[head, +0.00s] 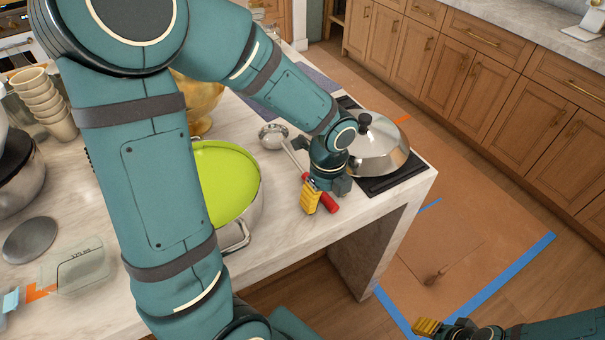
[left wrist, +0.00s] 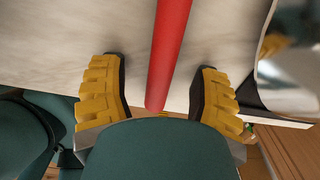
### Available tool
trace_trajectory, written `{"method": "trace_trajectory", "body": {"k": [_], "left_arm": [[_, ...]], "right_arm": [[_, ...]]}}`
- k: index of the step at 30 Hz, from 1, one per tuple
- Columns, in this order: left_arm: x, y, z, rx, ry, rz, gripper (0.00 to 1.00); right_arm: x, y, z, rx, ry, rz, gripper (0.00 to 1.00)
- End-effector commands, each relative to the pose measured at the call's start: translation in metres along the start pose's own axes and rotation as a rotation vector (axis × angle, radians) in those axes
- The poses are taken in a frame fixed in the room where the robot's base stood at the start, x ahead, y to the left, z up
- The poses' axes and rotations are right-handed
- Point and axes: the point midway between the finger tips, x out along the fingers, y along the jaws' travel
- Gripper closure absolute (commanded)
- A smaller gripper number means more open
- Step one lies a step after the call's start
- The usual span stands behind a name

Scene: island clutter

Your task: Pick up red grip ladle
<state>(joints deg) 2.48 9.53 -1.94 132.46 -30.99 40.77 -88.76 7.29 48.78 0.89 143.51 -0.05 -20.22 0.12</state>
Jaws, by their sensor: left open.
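The red grip ladle lies on the marble island top, its steel bowl (head: 272,135) toward the back left and its red handle (head: 331,205) toward the near edge. My left gripper (head: 322,196) is over the handle and hides part of the ladle. In the left wrist view the red handle (left wrist: 168,55) runs between the two spread yellow fingers of the left gripper (left wrist: 160,88), with a gap on each side. My right gripper (head: 432,326) is at the bottom edge, away from the island, with only a yellow finger pad clear.
A steel domed lid (head: 382,152) sits on a dark mat (head: 405,178) just right of the left gripper. Stacked cups (head: 45,103) and a clear container (head: 75,265) are further left.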

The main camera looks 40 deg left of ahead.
Motion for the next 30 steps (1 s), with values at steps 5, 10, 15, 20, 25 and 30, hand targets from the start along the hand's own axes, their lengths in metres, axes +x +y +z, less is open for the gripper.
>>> {"method": "trace_trajectory", "body": {"k": [5, 10, 15, 20, 25, 30], "left_arm": [[0.001, 0.0, 0.0, -0.001, 0.0, 0.0, 0.38], [0.001, 0.0, 0.0, -0.001, 0.0, -0.001, 0.71], [0.001, 0.0, 0.0, -0.001, 0.0, -0.001, 1.0], [0.001, 0.0, 0.0, -0.001, 0.0, -0.001, 1.0], [0.001, 0.0, 0.0, -0.001, 0.0, 0.0, 1.0], [-0.015, -0.001, 0.001, -0.001, -0.002, -0.003, 1.0]], "right_arm": [[0.0, 0.0, 0.0, 0.0, 0.001, 0.0, 0.53], [0.0, 0.0, 0.0, 0.0, 0.001, 0.0, 0.53], [0.0, 0.0, 0.0, 0.0, 0.001, 0.0, 0.53], [0.0, 0.0, 0.0, 0.0, 0.001, 0.0, 0.53], [0.0, 0.0, 0.0, 0.0, 0.001, 0.0, 0.53], [-0.006, -0.002, 0.0, 0.0, -0.001, 0.0, 0.53]]}}
